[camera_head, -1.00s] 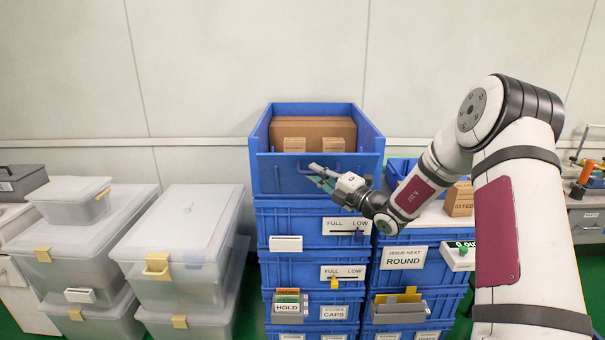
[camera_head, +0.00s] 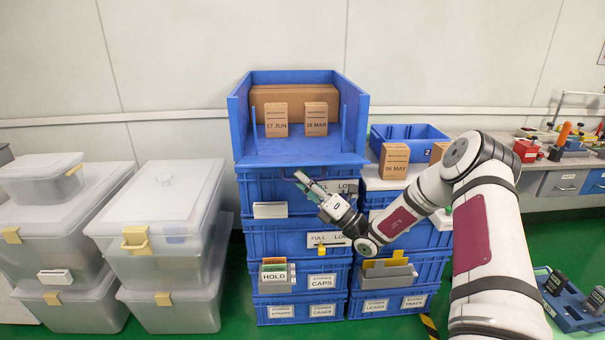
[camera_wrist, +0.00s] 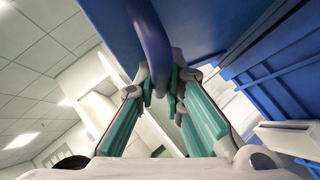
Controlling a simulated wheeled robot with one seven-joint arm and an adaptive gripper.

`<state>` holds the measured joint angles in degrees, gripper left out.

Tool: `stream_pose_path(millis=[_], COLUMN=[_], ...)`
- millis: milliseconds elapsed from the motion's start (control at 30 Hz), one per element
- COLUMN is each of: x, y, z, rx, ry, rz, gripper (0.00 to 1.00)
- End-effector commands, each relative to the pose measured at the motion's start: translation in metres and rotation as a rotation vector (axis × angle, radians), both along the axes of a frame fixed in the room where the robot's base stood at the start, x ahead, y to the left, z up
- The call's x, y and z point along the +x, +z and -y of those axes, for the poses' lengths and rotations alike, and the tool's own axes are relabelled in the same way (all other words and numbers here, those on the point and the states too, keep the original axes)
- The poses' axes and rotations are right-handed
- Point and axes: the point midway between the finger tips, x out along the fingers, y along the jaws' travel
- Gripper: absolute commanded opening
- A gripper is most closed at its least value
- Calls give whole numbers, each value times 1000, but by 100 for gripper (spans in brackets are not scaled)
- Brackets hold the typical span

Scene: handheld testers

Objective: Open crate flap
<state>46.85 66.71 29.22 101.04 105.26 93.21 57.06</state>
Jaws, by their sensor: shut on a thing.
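The top blue crate (camera_head: 238,118) in the head view has its front flap (camera_head: 262,156) folded down, lying about level and sticking out toward me. Inside stand two small cartons, 17 JUN (camera_head: 276,120) and 18 MAR (camera_head: 316,119), before a wider brown box (camera_head: 295,94). My gripper (camera_head: 302,180) is at the flap's front edge. In the wrist view the teal-padded fingers (camera_wrist: 163,88) are shut on a curved dark blue handle (camera_wrist: 152,42), under the blue flap face. The exact contact is partly hidden by the fingers.
More blue crates (camera_head: 262,240) are stacked below, with label holders and cards. Clear lidded bins (camera_head: 165,205) stand left. An open blue bin (camera_head: 408,132) and a 06 MAY carton (camera_head: 394,160) are right, beside my arm.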

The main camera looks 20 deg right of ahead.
Motion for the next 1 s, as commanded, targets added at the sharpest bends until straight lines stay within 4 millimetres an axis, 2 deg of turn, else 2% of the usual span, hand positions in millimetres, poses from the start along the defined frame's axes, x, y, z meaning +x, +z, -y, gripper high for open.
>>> stream_pose_path(millis=[233,733,767,833,1000], x=[0,-1,-1,0,0], y=[-12,-15,-15,-15,-14], z=[0,-1,-1,-1,-1], rx=[3,3,3,2,1], ry=[5,8,8,7,5], rz=[-3,-4,-4,-4,-3], gripper=[0,0,14,30,31])
